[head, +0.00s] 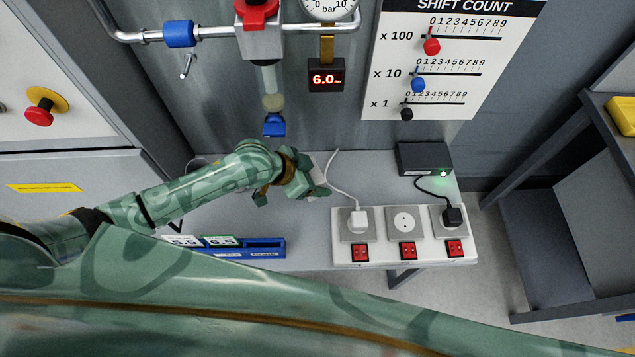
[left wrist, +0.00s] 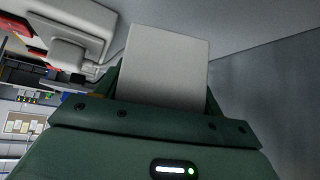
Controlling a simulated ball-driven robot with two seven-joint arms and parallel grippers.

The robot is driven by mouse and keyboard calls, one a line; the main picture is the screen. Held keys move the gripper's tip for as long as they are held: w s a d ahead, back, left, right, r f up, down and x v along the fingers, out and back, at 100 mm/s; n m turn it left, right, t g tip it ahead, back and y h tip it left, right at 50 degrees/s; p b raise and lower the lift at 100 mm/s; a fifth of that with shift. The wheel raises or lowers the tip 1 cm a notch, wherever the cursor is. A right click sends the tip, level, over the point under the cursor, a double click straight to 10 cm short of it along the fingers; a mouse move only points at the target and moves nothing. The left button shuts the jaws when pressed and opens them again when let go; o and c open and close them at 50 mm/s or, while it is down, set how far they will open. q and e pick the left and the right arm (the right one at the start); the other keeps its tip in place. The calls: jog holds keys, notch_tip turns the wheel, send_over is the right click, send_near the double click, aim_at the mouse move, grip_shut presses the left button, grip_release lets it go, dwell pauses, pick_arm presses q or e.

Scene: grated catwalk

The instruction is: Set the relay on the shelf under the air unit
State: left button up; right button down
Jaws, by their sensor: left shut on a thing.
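My left gripper (head: 318,184) is shut on the relay, a plain pale box (head: 321,162), and holds it over the shelf. In the left wrist view the box (left wrist: 165,65) stands between the two fingers (left wrist: 162,95). A white cord runs from beside the box to a white plug (head: 357,219) in the left socket. The grey shelf (head: 312,235) lies under the air unit (head: 262,38), which has a red knob and a gauge. Whether the box touches the shelf is hard to tell. My right gripper is not in view.
A black box (head: 425,157) with a green light stands at the shelf's back right, its cord in the right socket of the power strip (head: 345,255). A blue rack (head: 250,247) sits at the front left. A blue-ended bowl (head: 274,125) hangs above the arm.

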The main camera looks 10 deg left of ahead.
pick_arm(q)
jog(key=shift+w+d+f, duration=0.2)
jog(key=shift+w+f, duration=0.15)
jog(key=shift+f, duration=0.05)
jog(key=shift+w+d+f+b, duration=0.15)
jog(key=shift+f+b, duration=0.65)
jog(key=shift+f, duration=0.95)
jog(key=o, duration=1.1)
jog(key=shift+f, duration=0.1)
jog(key=shift+a+r, duration=0.2)
jog(key=shift+r, duration=0.15)
jog(key=shift+p+v, duration=1.85)
jog(key=shift+v, duration=3.95)
